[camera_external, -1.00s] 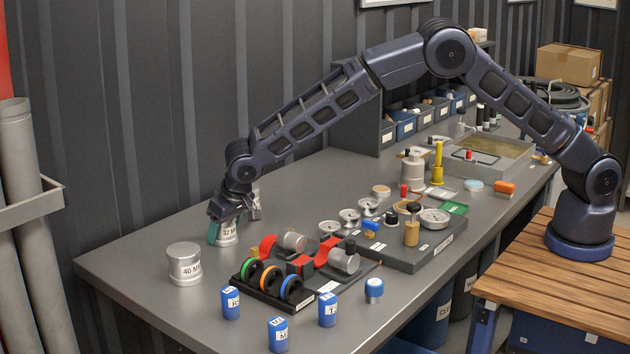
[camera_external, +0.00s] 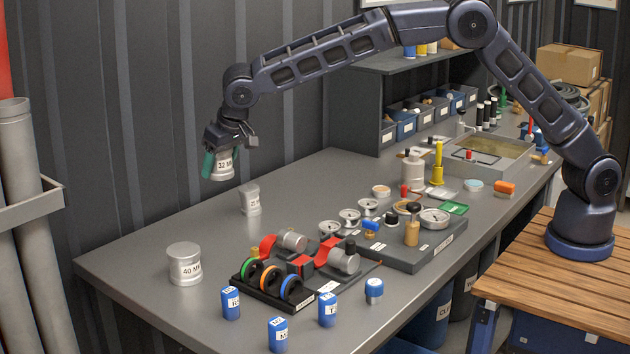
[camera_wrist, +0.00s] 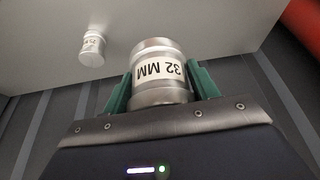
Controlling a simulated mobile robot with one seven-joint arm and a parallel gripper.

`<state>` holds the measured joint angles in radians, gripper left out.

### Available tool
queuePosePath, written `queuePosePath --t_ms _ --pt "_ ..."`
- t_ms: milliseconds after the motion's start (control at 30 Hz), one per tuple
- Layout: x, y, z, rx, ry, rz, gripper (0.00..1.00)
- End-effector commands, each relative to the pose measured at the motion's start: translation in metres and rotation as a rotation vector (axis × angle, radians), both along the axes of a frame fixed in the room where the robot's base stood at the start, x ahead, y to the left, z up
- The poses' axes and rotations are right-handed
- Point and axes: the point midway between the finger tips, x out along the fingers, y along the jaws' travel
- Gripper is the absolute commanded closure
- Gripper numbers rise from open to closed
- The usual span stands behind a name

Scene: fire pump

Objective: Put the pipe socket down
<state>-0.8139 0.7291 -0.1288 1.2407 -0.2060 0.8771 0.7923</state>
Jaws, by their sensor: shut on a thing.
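The pipe socket (camera_external: 222,165) is a silver cylinder with a white label reading 32 MM. It is held in the air above the left part of the grey workbench (camera_external: 140,262). My gripper (camera_external: 219,160) is shut on it, with green finger pads on either side. In the wrist view the socket (camera_wrist: 157,72) sits between the two green fingers (camera_wrist: 158,90), its label upside down.
A smaller labelled silver socket (camera_external: 250,199) stands on the bench below and right of my gripper; it also shows in the wrist view (camera_wrist: 92,48). A larger 40 MM socket (camera_external: 185,264) stands at the front left. Bench between them is bare. A black rack with coloured rings (camera_external: 270,284) stands to the right.

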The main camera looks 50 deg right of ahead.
Motion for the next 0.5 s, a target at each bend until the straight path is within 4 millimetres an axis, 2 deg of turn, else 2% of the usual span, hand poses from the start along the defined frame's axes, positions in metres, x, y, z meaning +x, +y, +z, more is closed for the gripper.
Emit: queuePosePath --t_ms 100,267,367,500 --pt "0.000 0.000 0.017 0.001 -0.001 0.000 0.72" --pt "0.003 -0.006 0.029 0.000 0.000 -0.004 0.72" --pt "0.009 -0.023 0.032 -0.001 -0.001 -0.020 0.72" --pt "0.026 -0.070 0.034 -0.003 -0.002 -0.062 0.72"
